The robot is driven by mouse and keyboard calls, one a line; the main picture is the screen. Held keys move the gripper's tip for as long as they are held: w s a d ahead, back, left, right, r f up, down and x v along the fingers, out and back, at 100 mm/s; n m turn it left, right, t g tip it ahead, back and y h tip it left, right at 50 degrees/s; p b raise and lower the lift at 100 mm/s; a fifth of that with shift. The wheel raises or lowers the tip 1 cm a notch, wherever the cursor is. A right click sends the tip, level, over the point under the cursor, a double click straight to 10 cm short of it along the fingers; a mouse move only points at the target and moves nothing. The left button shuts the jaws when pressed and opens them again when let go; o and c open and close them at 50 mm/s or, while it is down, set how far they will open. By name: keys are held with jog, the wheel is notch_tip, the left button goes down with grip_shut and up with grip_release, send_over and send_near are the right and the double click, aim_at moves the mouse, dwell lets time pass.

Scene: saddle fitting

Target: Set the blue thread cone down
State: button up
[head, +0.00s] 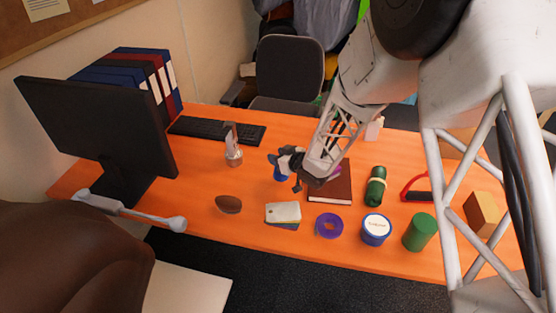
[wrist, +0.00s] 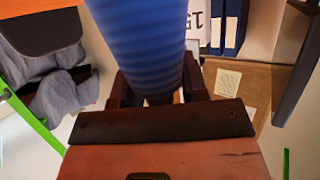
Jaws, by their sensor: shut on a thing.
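The blue thread cone (wrist: 140,45) is large in the wrist view, with ridged thread winding and its lower end between the fingers. My gripper (wrist: 155,88) is shut on it. In the head view my gripper (head: 285,171) is over the middle of the orange desk, left of the dark red book. Only a small part of the blue cone (head: 280,175) shows there, the rest hidden by the fingers. I cannot tell whether the cone touches the desk.
Around the gripper are the dark red book (head: 330,186), a metal-topped dispenser (head: 233,150), a brown oval object (head: 228,204), a pale card stack (head: 283,213) and a purple ring (head: 329,225). A blue tin (head: 376,230) and green cylinder (head: 419,232) stand to the right. Bare desk (head: 195,175) lies left.

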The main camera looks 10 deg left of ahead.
jog(key=shift+f, duration=0.85)
jog(key=shift+f, duration=0.1)
jog(key=o, duration=1.2)
jog(key=shift+d, duration=0.1)
jog(key=shift+v, duration=6)
